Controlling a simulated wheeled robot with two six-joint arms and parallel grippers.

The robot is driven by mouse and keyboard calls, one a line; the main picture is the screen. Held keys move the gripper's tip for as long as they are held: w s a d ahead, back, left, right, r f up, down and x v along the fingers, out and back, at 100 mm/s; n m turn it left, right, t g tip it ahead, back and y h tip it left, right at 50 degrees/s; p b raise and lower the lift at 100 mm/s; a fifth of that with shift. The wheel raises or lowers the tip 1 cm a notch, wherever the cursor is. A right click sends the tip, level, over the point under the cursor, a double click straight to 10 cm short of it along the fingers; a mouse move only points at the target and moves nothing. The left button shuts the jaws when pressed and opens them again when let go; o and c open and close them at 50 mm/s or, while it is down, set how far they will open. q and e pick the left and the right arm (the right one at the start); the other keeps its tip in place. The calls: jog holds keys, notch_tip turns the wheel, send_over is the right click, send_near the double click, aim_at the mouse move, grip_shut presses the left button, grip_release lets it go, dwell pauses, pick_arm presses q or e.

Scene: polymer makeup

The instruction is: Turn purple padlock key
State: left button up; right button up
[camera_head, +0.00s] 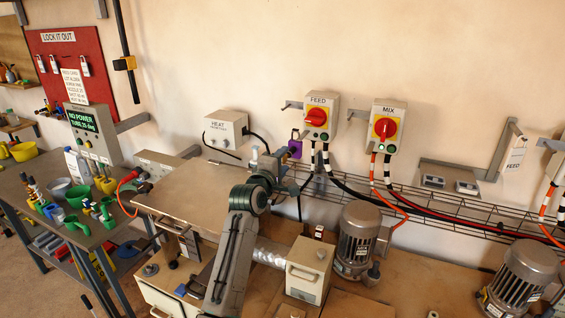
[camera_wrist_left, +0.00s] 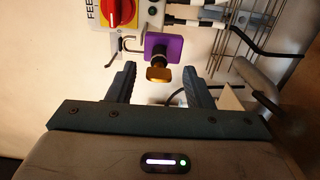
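The purple padlock (camera_head: 295,148) hangs at the lower left of the FEED switch box (camera_head: 318,117). In the left wrist view the purple padlock (camera_wrist_left: 164,50) shows near the top middle, with a brass key (camera_wrist_left: 158,74) standing out from its face toward the camera. My left gripper (camera_head: 272,158) is just left of the padlock in the head view. In the left wrist view its two fingers (camera_wrist_left: 160,80) are apart, with the key between them near the tips and not visibly touched. My right gripper is not in view.
The red MIX switch (camera_head: 385,127) is to the right on the wall. A HEAT box (camera_head: 226,130) is to the left. Cables and a wire tray (camera_head: 440,208) run below the switches. Motors (camera_head: 357,240) stand on the bench below.

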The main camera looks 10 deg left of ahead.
pick_arm(q)
jog(key=shift+s, duration=0.1)
jog(key=s+a+b, duration=0.2)
jog(key=s+b, duration=0.2)
jog(key=s, duration=0.6)
jog(key=shift+s+b, duration=0.2)
jog(key=shift+b, duration=0.2)
